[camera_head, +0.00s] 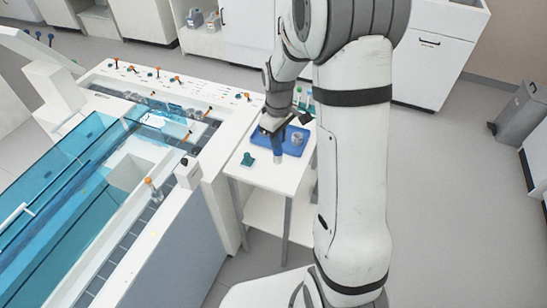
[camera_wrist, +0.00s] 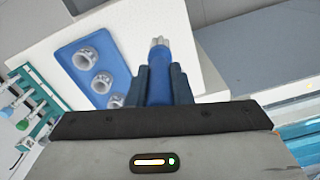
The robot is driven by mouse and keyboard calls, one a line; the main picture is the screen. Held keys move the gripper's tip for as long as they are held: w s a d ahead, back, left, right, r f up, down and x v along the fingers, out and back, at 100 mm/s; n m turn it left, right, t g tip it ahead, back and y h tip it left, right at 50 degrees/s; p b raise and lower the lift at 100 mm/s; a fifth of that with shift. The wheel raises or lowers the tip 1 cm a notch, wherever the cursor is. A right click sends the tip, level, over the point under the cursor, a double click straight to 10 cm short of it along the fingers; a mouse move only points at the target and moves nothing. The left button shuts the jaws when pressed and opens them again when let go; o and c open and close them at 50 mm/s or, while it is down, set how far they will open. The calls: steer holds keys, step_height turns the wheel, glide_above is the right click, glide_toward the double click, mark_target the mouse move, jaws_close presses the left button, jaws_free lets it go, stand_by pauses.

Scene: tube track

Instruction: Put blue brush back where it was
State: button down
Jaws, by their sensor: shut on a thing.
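In the wrist view my gripper (camera_wrist: 160,80) is shut on the blue brush (camera_wrist: 158,72). The brush sticks out between the two dark fingers, with its pale tip pointing away from the palm. In the head view the brush (camera_head: 278,155) hangs below my gripper (camera_head: 275,143), near the front edge of the blue tray (camera_head: 262,147). The tray also shows in the wrist view (camera_wrist: 84,51), to the left of the brush and apart from it in the picture. Whether the brush touches the table cannot be told.
The small white table (camera_head: 265,177) bears the tray and a dark green item (camera_head: 248,158) at its left. Grey-white ring-shaped pieces (camera_wrist: 85,59) sit in the tray. A large machine with a blue clear cover (camera_head: 75,175) stands left.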

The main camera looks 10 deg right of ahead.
mark_target(278, 153)
steer(key=shift+f, duration=3.4)
steer(key=c, duration=1.3)
jaws_free()
step_height(278, 153, up, 11)
steer(key=shift+s+r, duration=0.1)
steer(key=shift+r, duration=0.65)
steer(key=s+r+m+t, duration=0.1)
steer(key=s+r+m, duration=0.1)
steer(key=s, duration=0.5)
steer(key=s+r+m+t, duration=0.1)
steer(key=s+r+m, duration=0.2)
steer(key=s, duration=0.4)
steer(key=s+a+r+m+t, duration=0.1)
steer(key=s+r+m, duration=0.1)
steer(key=s+r, duration=0.3)
steer(key=shift+s+m, duration=0.4)
steer(key=shift+s, duration=0.75)
